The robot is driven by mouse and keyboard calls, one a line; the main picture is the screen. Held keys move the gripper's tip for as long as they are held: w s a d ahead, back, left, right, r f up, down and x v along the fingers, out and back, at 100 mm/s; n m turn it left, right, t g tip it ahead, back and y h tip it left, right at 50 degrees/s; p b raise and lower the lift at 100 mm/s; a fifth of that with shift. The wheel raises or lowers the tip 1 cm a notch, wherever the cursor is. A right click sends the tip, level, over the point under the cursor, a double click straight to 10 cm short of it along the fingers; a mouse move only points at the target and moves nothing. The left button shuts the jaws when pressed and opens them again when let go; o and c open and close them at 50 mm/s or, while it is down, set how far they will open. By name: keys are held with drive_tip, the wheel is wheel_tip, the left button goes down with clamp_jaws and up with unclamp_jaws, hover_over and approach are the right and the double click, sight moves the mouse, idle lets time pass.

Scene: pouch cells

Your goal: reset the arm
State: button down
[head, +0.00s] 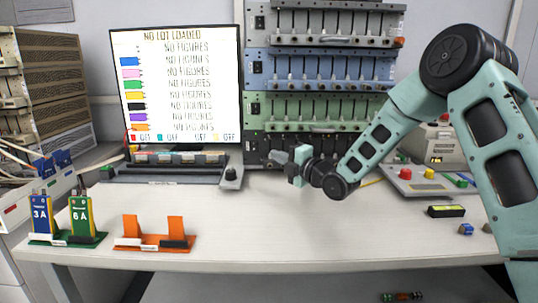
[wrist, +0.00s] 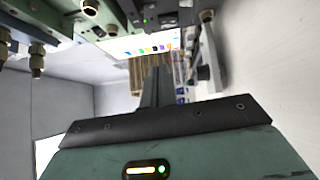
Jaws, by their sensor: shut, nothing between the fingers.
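My gripper (head: 281,158) hangs above the back middle of the white table, in front of the lower test rack, pointing left. Its fingers are together with nothing between them. In the wrist view the shut fingers (wrist: 156,88) reach up from the dark palm edge, with the monitor beyond them. My teal arm comes in from the right, with its elbow raised high. Nothing touches the fingers as far as I can see.
A blue cell marked 3A (head: 40,215) and a green one marked 6A (head: 82,215) stand at left. Beside them is an orange holder (head: 154,241). The monitor (head: 177,85) reads "NO LOT LOADED". A button panel (head: 432,180) stands right. The table's middle front is clear.

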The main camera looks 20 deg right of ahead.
drive_tip(key=shift+s+d, duration=0.3)
drive_tip(key=shift+s, duration=0.3)
drive_tip(key=s+a+f+m+g+h, duration=0.1)
drive_tip(key=s+a+m+g, duration=0.1)
drive_tip(key=s+a, duration=0.2)
drive_tip(key=s+a+f+m+g+h, duration=0.1)
drive_tip(key=s+a+m+g, duration=0.1)
drive_tip(key=s+a, duration=0.3)
drive_tip(key=s+a+f+m+g+h, duration=0.1)
drive_tip(key=s+a+m+g, duration=0.2)
drive_tip(key=s+a+g, duration=0.1)
drive_tip(key=shift+s+a+f, duration=0.2)
drive_tip(key=shift+s+a, duration=0.1)
drive_tip(key=shift+s, duration=0.3)
drive_tip(key=shift+s+a+f, duration=0.2)
drive_tip(key=shift+s+a, duration=0.05)
drive_tip(key=shift+s, duration=0.35)
drive_tip(key=s+d+m+g+h, duration=0.2)
drive_tip(key=s+m+g+h, duration=0.5)
drive_tip(key=s, duration=2.4)
wheel_tip(320, 180, up, 19)
drive_tip(key=m+g+y+p, duration=0.1)
drive_tip(key=m+y+p, duration=0.1)
drive_tip(key=p, duration=1.8)
drive_tip(key=shift+w+a+f, duration=0.15)
drive_tip(key=shift+w, duration=0.25)
